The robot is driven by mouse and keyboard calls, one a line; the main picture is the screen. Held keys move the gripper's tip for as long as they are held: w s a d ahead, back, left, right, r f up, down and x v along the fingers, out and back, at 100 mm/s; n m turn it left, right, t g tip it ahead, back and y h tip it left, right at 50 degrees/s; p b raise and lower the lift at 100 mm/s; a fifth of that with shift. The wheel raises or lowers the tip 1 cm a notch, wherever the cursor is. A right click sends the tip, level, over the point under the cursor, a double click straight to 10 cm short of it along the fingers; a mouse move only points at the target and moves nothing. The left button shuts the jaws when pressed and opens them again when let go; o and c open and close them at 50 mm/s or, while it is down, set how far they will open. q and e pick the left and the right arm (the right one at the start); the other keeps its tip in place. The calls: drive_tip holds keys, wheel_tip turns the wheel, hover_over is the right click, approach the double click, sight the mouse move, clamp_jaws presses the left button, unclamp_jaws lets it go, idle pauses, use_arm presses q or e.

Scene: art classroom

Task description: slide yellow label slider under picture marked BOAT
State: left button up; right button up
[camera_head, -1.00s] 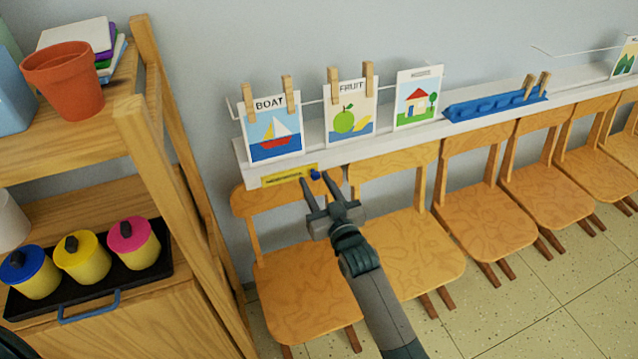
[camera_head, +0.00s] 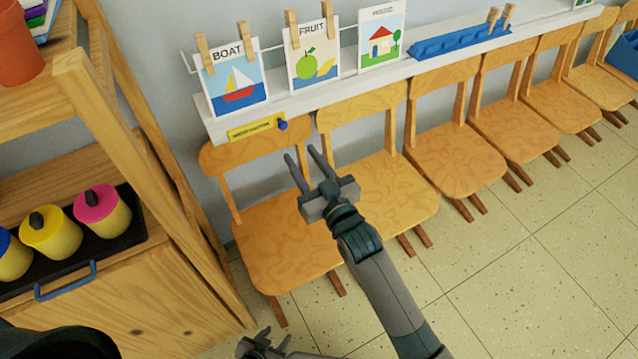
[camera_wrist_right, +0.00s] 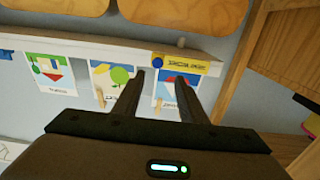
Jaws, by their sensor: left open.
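The yellow label slider (camera_head: 254,128) with its blue knob (camera_head: 282,125) sits on the front edge of the white ledge. It is below the picture marked BOAT (camera_head: 234,84), with its knob end a little right of the picture's lower corner. In the right wrist view the slider (camera_wrist_right: 188,66), knob (camera_wrist_right: 157,62) and BOAT picture (camera_wrist_right: 166,88) appear upside down, the picture partly hidden by a finger. My right gripper (camera_head: 301,152) is open and empty, its fingertips below and apart from the knob. My left gripper (camera_head: 279,338) is open at the bottom edge, partly in view.
The FRUIT picture (camera_head: 313,58) and a house picture (camera_head: 382,38) stand on the ledge (camera_head: 345,92), with a blue tray (camera_head: 460,42) further right. Wooden chairs (camera_head: 455,165) line the wall below. A wooden shelf (camera_head: 110,100) with yellow pots stands close on the left.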

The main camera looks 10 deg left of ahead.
drive_tip(key=v, duration=0.7)
drive_tip(key=shift+s+b, duration=0.3)
drive_tip(key=shift+d, duration=0.15)
drive_tip(key=s+d+f+m+g+h, duration=0.1)
drive_tip(key=d+f+h, duration=0.15)
drive_tip(key=f, duration=0.65)
drive_tip(key=s+d+f+m+g+h, duration=0.1)
drive_tip(key=d+f, duration=0.3)
drive_tip(key=f, duration=0.5)
drive_tip(key=s+d+f+m+g+h, duration=0.15)
drive_tip(key=d+f, duration=0.25)
drive_tip(key=f, duration=0.4)
drive_tip(key=s+d+f+g+h, duration=0.1)
drive_tip(key=s+d+f, duration=0.3)
drive_tip(key=s+f, duration=0.3)
drive_tip(key=s+d+f+m+g+h, duration=0.1)
drive_tip(key=s+d+f+g, duration=0.1)
drive_tip(key=s+d+f, duration=0.3)
drive_tip(key=s+d+f+g+h, duration=0.1)
drive_tip(key=s+d+f, duration=0.3)
drive_tip(key=s+f, duration=0.4)
wheel_tip(320, 180, down, 4)
drive_tip(key=shift+s+d+f+h, duration=0.1)
drive_tip(key=shift+s+d+h, duration=0.2)
drive_tip(key=shift+h, duration=0.2)
drive_tip(key=shift+g, duration=0.25)
